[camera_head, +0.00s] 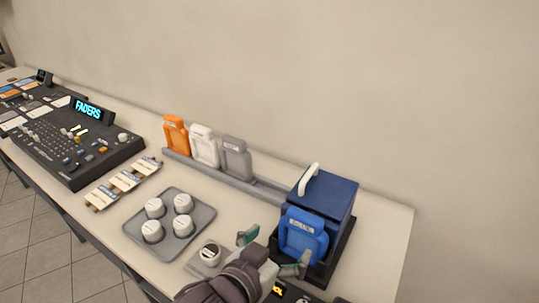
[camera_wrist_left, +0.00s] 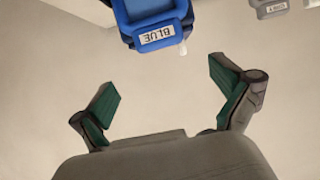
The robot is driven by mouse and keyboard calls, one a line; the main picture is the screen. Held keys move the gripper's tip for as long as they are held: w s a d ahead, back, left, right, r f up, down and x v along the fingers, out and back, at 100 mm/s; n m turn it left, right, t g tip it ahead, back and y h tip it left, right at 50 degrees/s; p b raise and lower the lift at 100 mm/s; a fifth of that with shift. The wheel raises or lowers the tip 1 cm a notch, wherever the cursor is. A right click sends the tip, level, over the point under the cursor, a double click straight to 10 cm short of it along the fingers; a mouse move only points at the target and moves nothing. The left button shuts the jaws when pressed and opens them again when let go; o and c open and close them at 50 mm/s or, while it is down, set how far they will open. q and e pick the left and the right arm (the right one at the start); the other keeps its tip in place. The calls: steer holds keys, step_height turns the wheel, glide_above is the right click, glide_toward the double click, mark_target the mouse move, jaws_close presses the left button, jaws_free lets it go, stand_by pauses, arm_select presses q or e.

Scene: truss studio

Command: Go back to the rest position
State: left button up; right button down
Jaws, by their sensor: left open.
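My left gripper (camera_head: 273,252) is open and empty at the front of the table, in the lower middle of the head view. Its green-padded fingers are spread wide in the left wrist view (camera_wrist_left: 165,100). A blue tag-like piece (camera_head: 303,234) stands upright against the dark blue box (camera_head: 328,190), just beyond the gripper. In the left wrist view the blue piece (camera_wrist_left: 152,18) shows its "BLUE" label ahead of the fingers, apart from them. My right gripper is not in view.
Orange (camera_head: 176,135), white (camera_head: 204,146) and grey (camera_head: 236,158) pieces stand in a grey rail (camera_head: 210,176). A grey tray (camera_head: 190,236) holds several white knobs. A mixing console (camera_head: 75,140) and label cards (camera_head: 124,182) lie left. The table's right end (camera_head: 385,235) is bare.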

arm_select(q)
steer(key=s+a+f+n+g+y, duration=0.3)
steer(key=s+a+f+y, duration=0.1)
steer(key=a+f, duration=0.8)
steer(key=s+a+f+n+g+y, duration=0.25)
steer(key=s+a+f+g, duration=0.25)
steer(key=s+a+f, duration=0.5)
steer(key=s+a+f+g, duration=0.1)
steer(key=s+f, duration=0.1)
steer(key=f, duration=1.1)
steer(key=s+a+f, duration=0.1)
steer(key=f, duration=1.3)
steer(key=s+a+f+m+g+y+b, duration=0.1)
steer(key=s+a+f, duration=0.2)
steer(key=s+f, duration=1.1)
steer(key=shift+s+f, duration=0.4)
steer(key=shift+s, duration=0.7)
